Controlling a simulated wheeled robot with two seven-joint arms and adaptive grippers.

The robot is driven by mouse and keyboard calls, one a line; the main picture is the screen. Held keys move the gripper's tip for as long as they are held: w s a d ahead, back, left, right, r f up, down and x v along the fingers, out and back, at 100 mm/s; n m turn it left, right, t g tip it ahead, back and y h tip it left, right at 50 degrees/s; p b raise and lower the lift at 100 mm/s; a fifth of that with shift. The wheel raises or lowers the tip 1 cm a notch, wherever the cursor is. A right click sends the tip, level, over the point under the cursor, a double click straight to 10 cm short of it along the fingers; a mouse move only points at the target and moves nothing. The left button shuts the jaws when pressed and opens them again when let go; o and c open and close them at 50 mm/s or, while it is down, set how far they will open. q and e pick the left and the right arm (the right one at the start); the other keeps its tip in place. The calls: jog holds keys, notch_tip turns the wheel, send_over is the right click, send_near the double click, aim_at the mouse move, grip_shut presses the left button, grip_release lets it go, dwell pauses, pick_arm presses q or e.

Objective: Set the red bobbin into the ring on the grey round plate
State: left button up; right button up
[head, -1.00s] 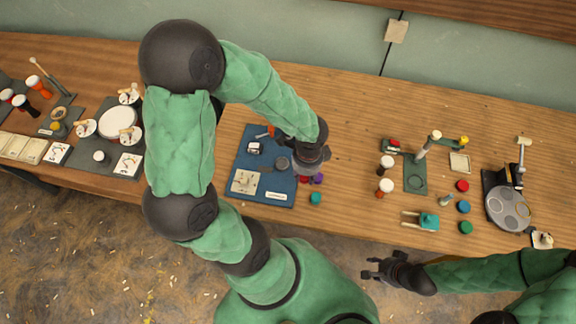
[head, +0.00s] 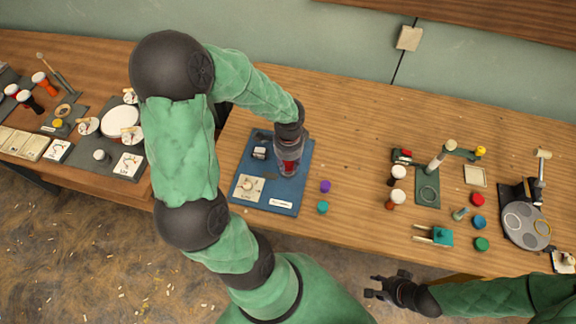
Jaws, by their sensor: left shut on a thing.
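My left gripper (head: 289,172) is shut on the red bobbin (head: 289,167), which shows between its fingers. It points down over the right part of the blue board (head: 271,199). The small grey round plate on this board, seen there earlier, is now hidden behind the gripper and bobbin, as is any ring on it. I cannot tell whether the bobbin touches it. Another grey round plate (head: 525,238), with ring outlines, stands at the far right of the table. My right gripper (head: 371,286) is open and empty beyond the table's front edge.
A purple bobbin (head: 325,186) and a teal one (head: 322,207) stand just right of the blue board. A dial (head: 248,188) is on the board. A green stand (head: 428,190), more bobbins and small drums (head: 398,172) are farther right. The table between is clear.

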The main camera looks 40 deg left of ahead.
pick_arm(q)
jog(key=w+a+f, duration=0.1)
jog(key=a+f+b, duration=0.1)
jog(key=f, duration=0.1)
jog(key=w+f, duration=0.1)
jog(key=f, duration=0.1)
jog(key=shift+w+a+f, duration=0.1)
jog(key=shift+w+a, duration=0.2)
jog(key=shift+a, duration=0.1)
notch_tip(320, 180, down, 3)
jog(key=shift+w+a+f+b, duration=0.1)
jog(key=shift+w+f+b, duration=0.1)
jog(key=shift+b, duration=0.75)
jog(key=shift+s+r, duration=0.1)
jog(key=shift+f, duration=0.35)
jog(key=shift+f+b, duration=0.1)
jog(key=shift+b, duration=0.2)
